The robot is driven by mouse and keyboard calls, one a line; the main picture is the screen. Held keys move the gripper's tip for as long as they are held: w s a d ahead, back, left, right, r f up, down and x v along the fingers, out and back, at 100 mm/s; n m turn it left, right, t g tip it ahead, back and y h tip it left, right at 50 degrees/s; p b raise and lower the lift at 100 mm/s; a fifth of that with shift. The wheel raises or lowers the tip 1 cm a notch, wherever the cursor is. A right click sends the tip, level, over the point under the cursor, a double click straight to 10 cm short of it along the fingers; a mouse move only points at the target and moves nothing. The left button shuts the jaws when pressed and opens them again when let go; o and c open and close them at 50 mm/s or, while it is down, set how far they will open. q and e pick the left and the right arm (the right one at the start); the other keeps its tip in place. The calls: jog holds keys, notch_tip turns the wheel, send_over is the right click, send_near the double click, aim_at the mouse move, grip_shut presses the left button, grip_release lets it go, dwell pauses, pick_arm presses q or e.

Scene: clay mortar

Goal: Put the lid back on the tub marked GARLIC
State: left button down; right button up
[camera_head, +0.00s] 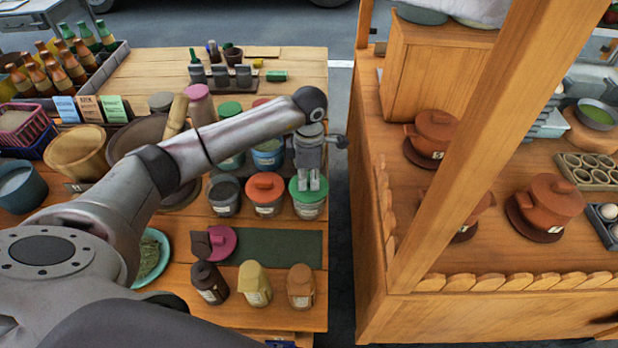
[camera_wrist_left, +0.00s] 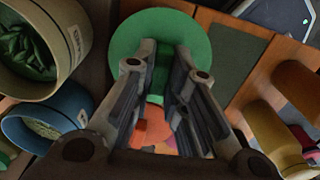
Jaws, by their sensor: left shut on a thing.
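My left gripper (camera_head: 310,186) points down and is shut on a round green lid (camera_head: 308,197). The lid is at the top of a pale labelled tub (camera_head: 308,211) at the right end of the front row. I cannot tell whether the lid rests fully on it or is slightly above. The tub's label is too small to read, so I cannot tell which tub says GARLIC. My right gripper is not in view.
Beside it stand an orange-lidded tub (camera_head: 265,193) and a grey tub (camera_head: 224,196). Behind are a blue open tub (camera_head: 268,156) and a tub of green pods (camera_wrist_left: 28,52). A pink lid (camera_head: 222,241) lies by a dark green mat (camera_head: 270,248). Small jars (camera_head: 254,284) stand in front.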

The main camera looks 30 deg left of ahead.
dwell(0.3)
pick_arm(q)
jog(key=c, duration=0.9)
grip_release()
jog(key=shift+r, duration=0.1)
jog(key=shift+r+p, duration=1.95)
jog(key=shift+r, duration=1.45)
grip_shut()
